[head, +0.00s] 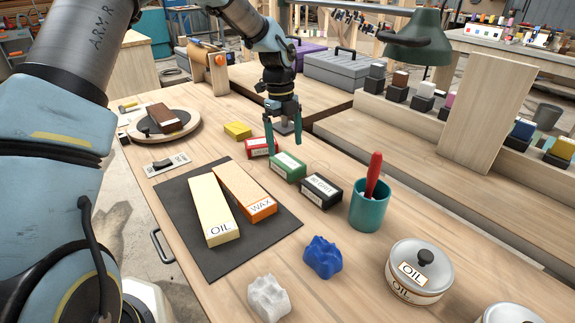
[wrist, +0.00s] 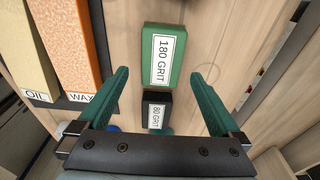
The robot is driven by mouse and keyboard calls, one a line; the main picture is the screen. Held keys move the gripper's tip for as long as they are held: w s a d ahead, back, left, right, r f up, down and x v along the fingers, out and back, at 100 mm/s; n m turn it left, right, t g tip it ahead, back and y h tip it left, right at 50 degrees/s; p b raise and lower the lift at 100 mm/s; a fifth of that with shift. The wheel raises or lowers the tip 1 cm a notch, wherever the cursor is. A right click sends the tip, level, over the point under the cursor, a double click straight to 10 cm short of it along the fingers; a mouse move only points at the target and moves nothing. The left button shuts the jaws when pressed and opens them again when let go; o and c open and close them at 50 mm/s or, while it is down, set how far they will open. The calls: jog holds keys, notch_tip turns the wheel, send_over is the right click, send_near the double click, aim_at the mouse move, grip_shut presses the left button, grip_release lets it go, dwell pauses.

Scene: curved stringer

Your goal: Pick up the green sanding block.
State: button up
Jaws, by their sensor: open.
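The green sanding block (head: 288,168) lies on the wooden bench between a red block (head: 261,147) and a black block (head: 321,192). In the wrist view the green block (wrist: 163,55) shows a white label reading "180 GRIT", and the black block (wrist: 157,110) reads "80 GRIT". My gripper (head: 283,149) is open and empty, pointing down close to the green block in the head view. In the wrist view its teal fingers (wrist: 160,76) stand wide apart, and the green block appears between and beyond the tips. Its height above the block is hard to judge.
The OIL block (head: 214,210) and WAX block (head: 245,192) lie on a dark mat (head: 255,245) to the left. A teal cup (head: 369,207) with a red-handled tool stands right of the black block. A yellow block (head: 237,130) lies behind the red one.

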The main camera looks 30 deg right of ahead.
aim_at(287, 161)
jog(key=shift+s+d+f+p, duration=0.15)
jog(key=shift+f+p, duration=0.45)
jog(key=shift+f, duration=1.15)
jog(key=shift+s+d+f+p, duration=0.15)
jog(key=shift+f+p, duration=0.45)
jog(key=shift+f, duration=1.15)
jog(key=shift+a, duration=0.1)
jog(key=shift+c, duration=0.2)
jog(key=c, duration=1.5)
jog(key=shift+o, duration=0.2)
notch_tip(287, 161, up, 10)
jog(key=b, duration=0.2)
jog(key=shift+b, duration=0.3)
